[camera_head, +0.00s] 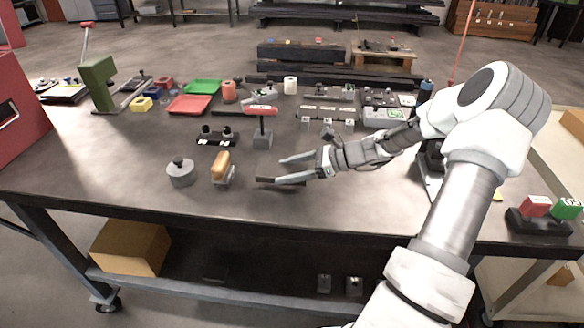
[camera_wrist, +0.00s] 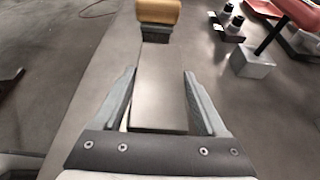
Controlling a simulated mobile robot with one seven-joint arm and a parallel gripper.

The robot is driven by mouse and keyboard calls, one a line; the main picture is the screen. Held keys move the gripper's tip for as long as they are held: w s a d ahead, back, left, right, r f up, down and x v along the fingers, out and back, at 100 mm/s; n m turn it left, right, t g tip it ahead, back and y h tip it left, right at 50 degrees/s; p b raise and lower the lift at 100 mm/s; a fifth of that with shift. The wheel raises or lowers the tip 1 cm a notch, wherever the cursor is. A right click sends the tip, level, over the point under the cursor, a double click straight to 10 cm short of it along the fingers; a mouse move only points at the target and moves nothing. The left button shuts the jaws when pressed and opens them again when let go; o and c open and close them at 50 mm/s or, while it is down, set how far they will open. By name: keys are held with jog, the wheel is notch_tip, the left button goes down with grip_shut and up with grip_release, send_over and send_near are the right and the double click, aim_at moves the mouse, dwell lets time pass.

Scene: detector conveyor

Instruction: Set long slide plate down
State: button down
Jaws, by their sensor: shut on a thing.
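The long slide plate is a flat, dark grey rectangle (camera_wrist: 160,88). In the wrist view it lies lengthwise between the two fingers of my gripper (camera_wrist: 160,95), which is shut on it. In the head view the plate (camera_head: 268,180) shows as a thin dark strip at the fingertips of my gripper (camera_head: 282,170), over the front middle of the table (camera_head: 120,180). It looks level and close to the tabletop; I cannot tell whether it touches.
A tan-handled block (camera_head: 221,168) stands just left of the plate and shows beyond its far end in the wrist view (camera_wrist: 158,12). A grey round weight (camera_head: 181,174) stands further left. A red-topped post (camera_head: 262,135) stands behind. The front edge has bare table.

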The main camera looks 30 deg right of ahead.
jog(key=shift+f, duration=1.45)
grip_release()
jog(key=shift+f, duration=0.15)
jog(key=v, duration=1.2)
jog(key=shift+s, duration=0.1)
jog(key=shift+a, duration=0.1)
